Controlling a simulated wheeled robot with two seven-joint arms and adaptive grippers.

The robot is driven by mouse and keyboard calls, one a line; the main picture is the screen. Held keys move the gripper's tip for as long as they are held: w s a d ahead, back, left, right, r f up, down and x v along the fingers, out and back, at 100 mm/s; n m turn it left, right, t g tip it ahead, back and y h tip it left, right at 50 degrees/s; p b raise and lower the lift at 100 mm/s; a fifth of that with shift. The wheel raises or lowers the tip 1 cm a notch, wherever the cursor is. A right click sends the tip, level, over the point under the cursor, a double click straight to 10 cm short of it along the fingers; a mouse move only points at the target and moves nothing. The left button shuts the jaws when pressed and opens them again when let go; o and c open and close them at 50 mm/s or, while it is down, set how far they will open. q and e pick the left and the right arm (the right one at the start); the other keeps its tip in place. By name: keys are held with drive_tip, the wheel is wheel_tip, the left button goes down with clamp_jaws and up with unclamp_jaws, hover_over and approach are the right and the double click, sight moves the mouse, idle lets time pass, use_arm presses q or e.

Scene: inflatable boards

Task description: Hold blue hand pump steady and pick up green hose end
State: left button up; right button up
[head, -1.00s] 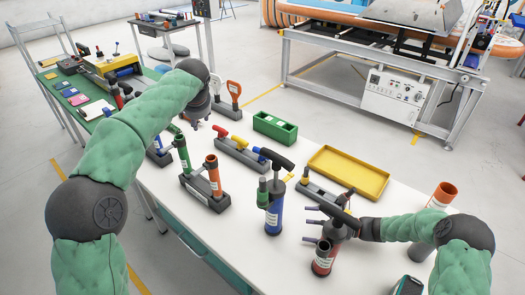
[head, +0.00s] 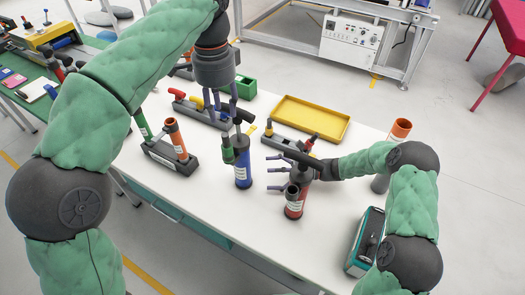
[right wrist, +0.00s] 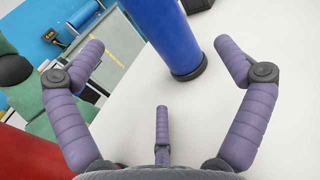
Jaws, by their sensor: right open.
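The blue hand pump (head: 243,170) stands upright on the white table, its black top partly behind my left gripper's fingers. The green hose end (head: 228,149) is upright against the pump's left side. My left gripper (head: 221,108) points down just above and left of the pump's top, its fingers apart; I see no thing held. My right gripper (head: 271,172) is open and level, its fingers pointing left at the blue pump with a gap between. In the right wrist view, the blue pump (right wrist: 168,32) stands beyond the spread, empty fingers (right wrist: 160,75).
A red pump (head: 294,207) stands close by my right gripper. A yellow tray (head: 338,133), a green box (head: 246,87) and a dark holder with green and orange tubes (head: 178,160) stand around. The front table is clear.

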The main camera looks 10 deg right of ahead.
sight(224, 135)
drive_tip(key=a, duration=0.9)
drive_tip(key=shift+w, duration=0.3)
drive_tip(key=shift+d, duration=0.1)
drive_tip(key=c, duration=1.5)
use_arm(q)
drive_tip(key=shift+c, duration=0.9)
drive_tip(key=f+m, duration=0.1)
drive_tip(key=m, duration=0.2)
drive_tip(key=f+m, duration=0.2)
drive_tip(key=m, duration=0.2)
drive_tip(key=f+m, duration=0.1)
drive_tip(key=m, duration=0.3)
drive_tip(key=shift+d+f, duration=0.2)
drive_tip(key=shift+a+f, duration=0.15)
drive_tip(key=shift+f, duration=1.2)
drive_tip(key=shift+a+f, duration=0.15)
drive_tip(key=shift+f, duration=1.15)
